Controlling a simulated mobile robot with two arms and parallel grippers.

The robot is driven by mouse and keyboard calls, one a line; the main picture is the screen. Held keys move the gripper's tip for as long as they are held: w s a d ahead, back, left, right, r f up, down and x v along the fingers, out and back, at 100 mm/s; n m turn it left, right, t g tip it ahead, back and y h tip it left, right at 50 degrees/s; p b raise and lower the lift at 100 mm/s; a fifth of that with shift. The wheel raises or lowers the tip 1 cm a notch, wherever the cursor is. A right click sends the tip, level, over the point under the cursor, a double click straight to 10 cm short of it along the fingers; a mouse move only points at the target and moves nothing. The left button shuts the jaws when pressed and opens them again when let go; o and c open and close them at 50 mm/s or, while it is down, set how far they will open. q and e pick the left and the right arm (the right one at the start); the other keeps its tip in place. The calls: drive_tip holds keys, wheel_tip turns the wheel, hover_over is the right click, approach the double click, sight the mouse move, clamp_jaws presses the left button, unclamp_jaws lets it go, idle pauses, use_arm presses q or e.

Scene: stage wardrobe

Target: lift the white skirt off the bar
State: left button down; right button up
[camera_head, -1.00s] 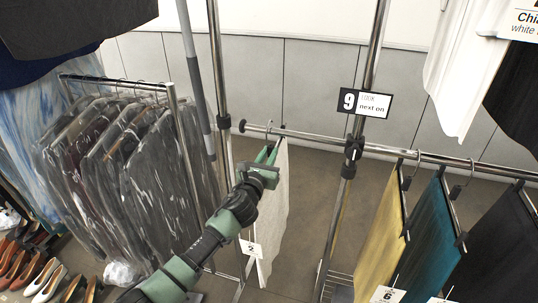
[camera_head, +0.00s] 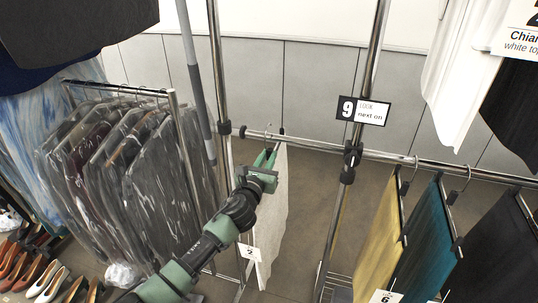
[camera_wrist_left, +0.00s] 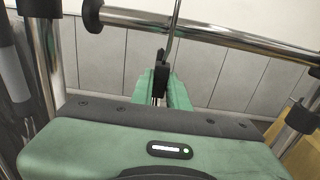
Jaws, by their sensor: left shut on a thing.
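The white skirt (camera_head: 271,215) hangs below the left part of the metal bar (camera_head: 310,145), with a tag marked 2 on it. The hook of its hanger (camera_wrist_left: 174,32) rises to the bar, and its top is cut off in the left wrist view. My left gripper (camera_head: 268,160) is shut on the dark middle of the hanger, just under the bar. Its green fingers (camera_wrist_left: 162,88) stand on both sides of that piece in the left wrist view. The gripper body hides part of the skirt. My right gripper is not in view.
To the right on the bar hang a yellow skirt (camera_head: 381,243), a teal skirt (camera_head: 428,240) and a black garment (camera_head: 498,255). A post with a "9" sign (camera_head: 364,111) stands right of the white skirt. Bagged garments (camera_head: 150,180) hang on a rack at left.

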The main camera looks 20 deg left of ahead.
use_arm(q)
drive_tip(key=shift+s+a+r+p, duration=0.15)
drive_tip(key=shift+s+p, duration=0.65)
drive_tip(key=shift+s, duration=1.3)
drive_tip(key=shift+s+p, duration=0.4)
drive_tip(key=shift+s, duration=0.95)
drive_tip(key=shift+s, duration=0.6)
drive_tip(key=s+a+b, duration=0.1)
drive_tip(key=s+b, duration=0.3)
drive_tip(key=s, duration=3.4)
drive_tip(key=shift+s+a, duration=0.2)
drive_tip(key=shift+s, duration=0.2)
